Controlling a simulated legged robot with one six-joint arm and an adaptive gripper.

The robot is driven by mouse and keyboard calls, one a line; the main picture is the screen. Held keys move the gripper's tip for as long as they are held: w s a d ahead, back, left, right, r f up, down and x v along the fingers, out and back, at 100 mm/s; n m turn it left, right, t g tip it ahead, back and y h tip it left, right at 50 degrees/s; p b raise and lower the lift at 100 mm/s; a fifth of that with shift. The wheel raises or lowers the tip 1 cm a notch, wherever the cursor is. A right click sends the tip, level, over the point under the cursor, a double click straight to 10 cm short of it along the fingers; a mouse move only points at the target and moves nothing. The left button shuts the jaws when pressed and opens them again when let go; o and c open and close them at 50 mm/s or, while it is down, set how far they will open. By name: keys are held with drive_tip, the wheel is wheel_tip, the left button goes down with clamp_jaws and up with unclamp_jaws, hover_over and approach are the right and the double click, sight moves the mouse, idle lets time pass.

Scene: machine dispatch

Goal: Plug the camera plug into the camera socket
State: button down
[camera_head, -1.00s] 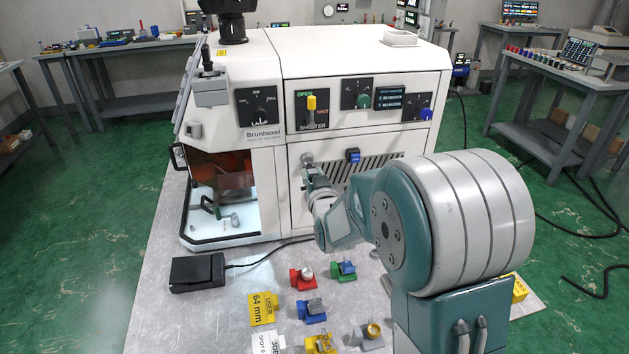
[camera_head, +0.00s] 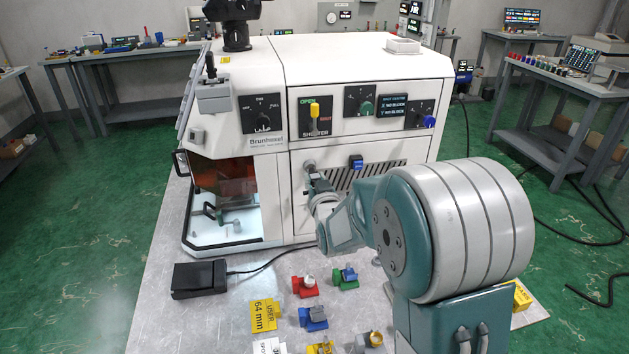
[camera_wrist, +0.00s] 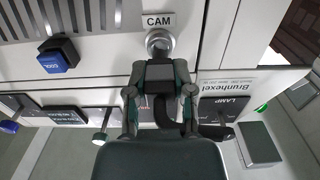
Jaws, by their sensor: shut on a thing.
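The camera socket is a silver ring (camera_wrist: 159,41) under the "CAM" label (camera_wrist: 158,20) on the machine's white front panel. It also shows as a small round fitting in the head view (camera_head: 309,166). My gripper (camera_wrist: 160,88) is shut on the dark camera plug (camera_wrist: 159,73), directly in front of the socket. The plug's front end is close to the ring's lower edge; I cannot tell whether it touches or has entered. In the head view my gripper (camera_head: 318,188) is at the panel, and its fingers largely hide the plug.
A blue COOL button (camera_wrist: 58,55) and vent slots lie beside the socket. The machine (camera_head: 365,70) has knobs and a yellow shutter lever above. Coloured fixtures (camera_head: 305,287), a yellow "64 mm" tag (camera_head: 264,315) and a black pedal (camera_head: 199,279) with cable lie on the table.

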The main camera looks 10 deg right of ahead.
drive_tip(key=shift+w, duration=1.05)
idle(0.5)
drive_tip(key=shift+c, duration=2)
unclamp_jaws()
drive_tip(key=o, duration=0.4)
drive_tip(key=shift+s, duration=0.1)
drive_tip(key=shift+s, duration=2.9)
